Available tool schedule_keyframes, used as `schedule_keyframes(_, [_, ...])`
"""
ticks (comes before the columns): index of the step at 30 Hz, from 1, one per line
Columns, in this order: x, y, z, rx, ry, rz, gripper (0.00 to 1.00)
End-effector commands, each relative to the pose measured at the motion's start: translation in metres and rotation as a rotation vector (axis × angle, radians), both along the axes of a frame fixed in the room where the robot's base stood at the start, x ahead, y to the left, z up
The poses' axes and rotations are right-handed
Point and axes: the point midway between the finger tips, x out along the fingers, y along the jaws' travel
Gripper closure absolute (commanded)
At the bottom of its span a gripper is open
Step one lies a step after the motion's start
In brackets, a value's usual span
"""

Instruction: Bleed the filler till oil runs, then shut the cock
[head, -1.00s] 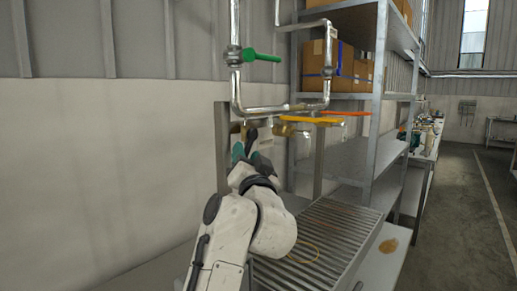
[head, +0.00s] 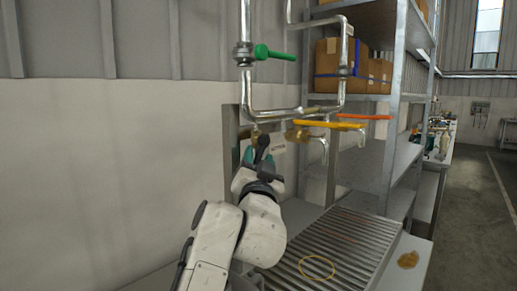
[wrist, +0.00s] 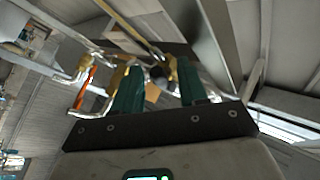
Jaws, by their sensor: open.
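Bent metal pipework (head: 246,85) on the wall carries a green-handled valve (head: 270,53), a yellow-handled brass cock (head: 298,134) and an orange-handled cock (head: 362,117). Curved spouts hang below the last two. My gripper (head: 260,155) is raised beneath the left pipe bend, with green fingers apart. A small dark part (head: 263,141) is at the fingertips. In the wrist view, a dark round knob (wrist: 158,73) shows between my open fingers (wrist: 160,92), with brass parts close by. I cannot tell whether they touch. No running oil is discernible.
A slatted grate (head: 345,240) lies under the spouts, with a yellow ring (head: 317,268) on it. A brown patch (head: 408,260) lies on the bench at right. A metal shelf rack (head: 392,100) with cardboard boxes (head: 372,75) stands behind. The floor at right is clear.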

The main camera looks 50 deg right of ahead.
Motion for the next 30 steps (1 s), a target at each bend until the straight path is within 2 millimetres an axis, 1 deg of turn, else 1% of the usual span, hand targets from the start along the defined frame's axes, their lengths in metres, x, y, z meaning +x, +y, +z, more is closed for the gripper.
schedule_keyframes(1, [0.005,-0.006,0.004,0.001,0.0,-0.001,0.58])
schedule_keyframes(6, [0.016,-0.017,0.009,-0.001,0.001,0.0,0.58])
schedule_keyframes(17, [0.02,-0.02,0.01,0.0,-0.001,0.001,0.58])
schedule_keyframes(20, [0.019,-0.02,0.01,0.001,0.0,0.002,0.65])
schedule_keyframes(30, [0.019,-0.02,0.01,0.001,0.0,0.002,0.98])
